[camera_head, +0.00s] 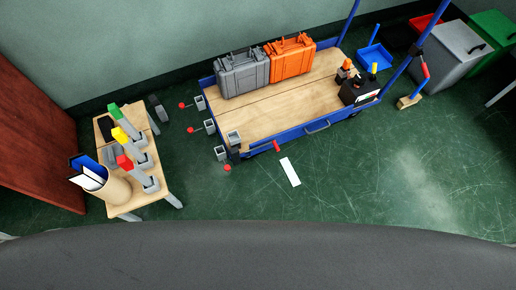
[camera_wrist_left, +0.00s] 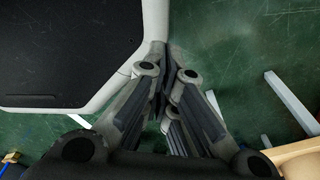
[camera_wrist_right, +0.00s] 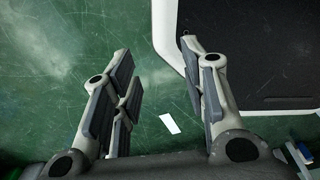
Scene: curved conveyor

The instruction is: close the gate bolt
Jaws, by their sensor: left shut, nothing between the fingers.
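A blue-rimmed cart with a wooden deck (camera_head: 290,95) stands in the upper middle of the head view. A small red handle (camera_head: 277,146) sits at its front rim, near the front left corner; it may be the gate bolt, but it is too small to tell its position. My left gripper (camera_wrist_left: 164,95) is shut and empty in the left wrist view, above the floor. My right gripper (camera_wrist_right: 158,70) is open and empty in the right wrist view, its fingers wide apart. Neither gripper shows in the head view, and no bolt shows clearly in the wrist views.
Grey (camera_head: 241,73) and orange (camera_head: 290,59) cases stand on the cart. Red knobs (camera_head: 227,168) and grey sockets (camera_head: 220,153) line its left end. A small table (camera_head: 125,203) with coloured-top posts is at left. A white strip (camera_head: 290,171) lies on open floor.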

